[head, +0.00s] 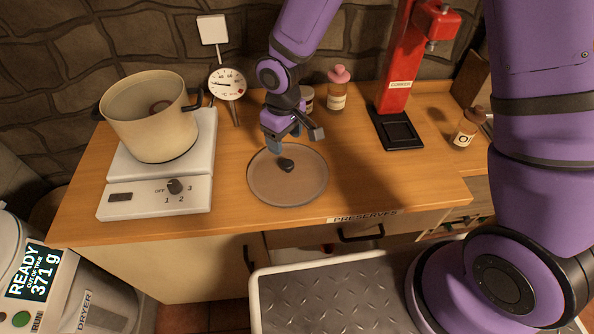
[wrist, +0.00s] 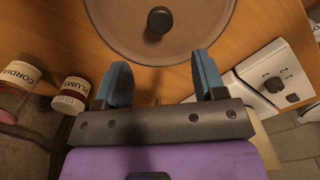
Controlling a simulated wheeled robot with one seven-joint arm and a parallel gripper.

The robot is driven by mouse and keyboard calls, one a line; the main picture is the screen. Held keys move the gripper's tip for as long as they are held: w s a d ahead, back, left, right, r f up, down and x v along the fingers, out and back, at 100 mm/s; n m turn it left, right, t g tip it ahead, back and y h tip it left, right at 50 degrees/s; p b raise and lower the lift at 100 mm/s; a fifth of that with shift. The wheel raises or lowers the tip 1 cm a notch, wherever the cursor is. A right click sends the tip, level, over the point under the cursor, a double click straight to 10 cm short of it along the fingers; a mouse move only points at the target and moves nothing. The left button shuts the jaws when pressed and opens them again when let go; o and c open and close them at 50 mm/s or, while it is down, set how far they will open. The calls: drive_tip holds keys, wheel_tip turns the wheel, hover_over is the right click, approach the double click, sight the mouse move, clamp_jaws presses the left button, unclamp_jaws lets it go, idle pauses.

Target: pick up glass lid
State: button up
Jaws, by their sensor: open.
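The glass lid (head: 300,190) is a round, see-through disc with a dark knob in its middle, lying flat on the wooden counter. It also shows at the top of the wrist view (wrist: 193,40), with its knob (wrist: 160,19) beyond my fingertips. My gripper (head: 287,140) is above the lid's back edge, near the knob and apart from it. Its two blue fingers are spread with nothing between them in the wrist view (wrist: 163,78).
A cream pot (head: 150,125) stands on a white hotplate (head: 155,190) to the left. A dial thermometer (head: 227,84), pink-capped bottle (head: 337,92) and red corker (head: 398,75) stand behind. An amber bottle (head: 466,130) is right. The counter right of the lid is clear.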

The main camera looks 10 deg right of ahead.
sight(287, 163)
wheel_tip(287, 163, down, 4)
drive_tip(key=shift+f, duration=0.1)
drive_tip(key=shift+s+d+f, duration=0.1)
drive_tip(key=shift+s+f, duration=0.1)
drive_tip(key=shift+f, duration=1.15)
drive_tip(key=shift+s+d+f, duration=0.1)
drive_tip(key=shift+s+f, duration=0.05)
drive_tip(key=shift+f, duration=1.15)
clamp_jaws()
